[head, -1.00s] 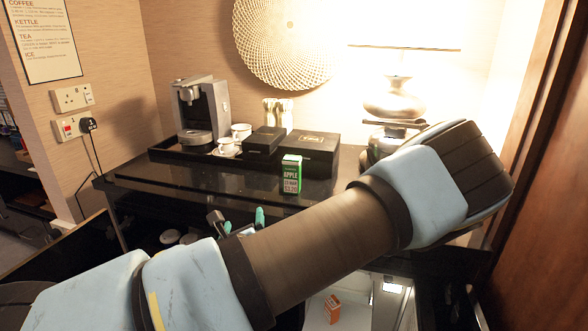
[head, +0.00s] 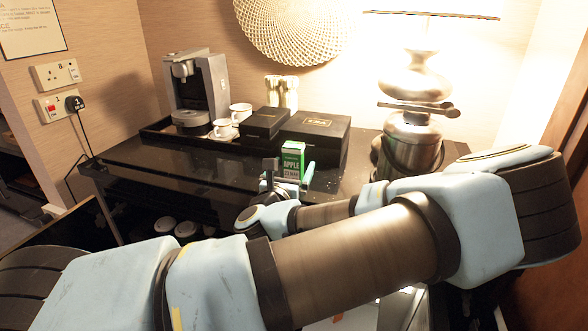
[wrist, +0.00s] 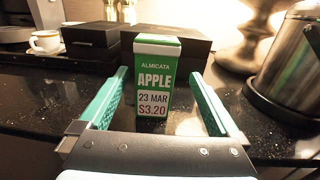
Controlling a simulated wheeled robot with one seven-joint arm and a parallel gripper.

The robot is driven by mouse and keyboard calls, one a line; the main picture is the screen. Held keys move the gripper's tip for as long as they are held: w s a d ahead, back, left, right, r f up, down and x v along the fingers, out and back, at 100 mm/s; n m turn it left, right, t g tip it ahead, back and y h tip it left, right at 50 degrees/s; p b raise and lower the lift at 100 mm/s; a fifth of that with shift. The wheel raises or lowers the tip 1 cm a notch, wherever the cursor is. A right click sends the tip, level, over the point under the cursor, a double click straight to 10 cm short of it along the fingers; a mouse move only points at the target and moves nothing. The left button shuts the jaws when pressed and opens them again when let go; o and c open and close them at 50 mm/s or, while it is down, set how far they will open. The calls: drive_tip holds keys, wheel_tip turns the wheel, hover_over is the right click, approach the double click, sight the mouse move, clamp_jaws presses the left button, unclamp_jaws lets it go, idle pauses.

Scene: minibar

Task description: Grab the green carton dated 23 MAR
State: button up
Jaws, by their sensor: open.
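The green carton (wrist: 155,80) stands upright on the black counter. Its face reads "ALMICATA APPLE 23 MAR $3.20" in the wrist view. It also shows in the head view (head: 291,158), its lower part partly hidden by my gripper and arm. My gripper (wrist: 155,92) is open, with one green-padded finger on each side of the carton in the wrist view. I see a gap between each finger and the carton, and the gripper's palm is in front of it.
Black boxes (head: 316,137) and white cups (head: 223,128) sit behind on a tray, beside a coffee machine (head: 196,90). A metal ice bucket (wrist: 290,68) and a lamp (head: 416,75) stand to the right. The counter (head: 150,170) is clear at front left.

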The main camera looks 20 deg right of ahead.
drive_tip(key=p+x, duration=0.3)
drive_tip(key=x, duration=0.2)
drive_tip(key=shift+w+r, duration=0.15)
drive_tip(key=shift+w, duration=0.25)
drive_tip(key=shift+w+d, duration=0.2)
drive_tip(key=shift+w, duration=0.1)
clamp_jaws()
idle(0.3)
